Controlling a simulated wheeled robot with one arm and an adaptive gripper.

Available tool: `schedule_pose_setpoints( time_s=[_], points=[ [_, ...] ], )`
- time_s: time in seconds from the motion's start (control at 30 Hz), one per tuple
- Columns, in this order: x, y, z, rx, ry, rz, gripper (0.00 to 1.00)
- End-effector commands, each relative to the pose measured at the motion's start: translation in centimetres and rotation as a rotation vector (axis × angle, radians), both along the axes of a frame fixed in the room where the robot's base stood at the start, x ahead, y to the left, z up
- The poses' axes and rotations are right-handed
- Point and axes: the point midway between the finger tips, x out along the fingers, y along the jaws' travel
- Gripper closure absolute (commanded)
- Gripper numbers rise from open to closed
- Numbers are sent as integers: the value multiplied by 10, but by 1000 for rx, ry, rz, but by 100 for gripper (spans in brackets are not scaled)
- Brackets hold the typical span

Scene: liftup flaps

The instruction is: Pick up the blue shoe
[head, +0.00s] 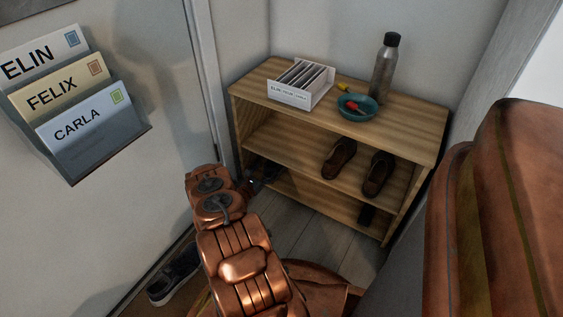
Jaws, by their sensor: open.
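A dark shoe (176,276) with a light sole, possibly the blue one, lies on the floor at the lower left, beside the door and left of my arm. Its colour looks dark blue-grey in the shade, and my arm may hide part of it. My gripper (254,184) is a small dark shape beyond the copper arm, in front of the shelf's lower left. It is open, its fingers hard to make out. Dark shapes at the lower shelf there are too unclear to name.
A wooden shelf (415,143) holds a card box (290,96), a teal bowl (368,107) and a bottle (384,70) on top. Brown shoes (340,158) stand on its middle level. Letter holders (112,150) hang on the left. Bare floor (318,236) shows before the shelf.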

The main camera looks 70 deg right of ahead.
Motion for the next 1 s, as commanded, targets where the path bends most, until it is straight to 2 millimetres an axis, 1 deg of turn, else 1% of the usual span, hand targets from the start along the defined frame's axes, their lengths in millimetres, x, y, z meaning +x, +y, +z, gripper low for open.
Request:
schedule_pose_setpoints(
  time_s=[0.1,0.3,0.4,0.6,1.0],
  points=[
    [-6,-13,-4,-2,-2,-5,8],
    [-12,-38,-2,-6,-2,-5,8],
    [-12,-43,-1,-5,-2,-4,8],
    [-12,-43,0,-2,-1,-3,9],
    [-12,-43,0,-2,-1,-2,51]
  ],
)
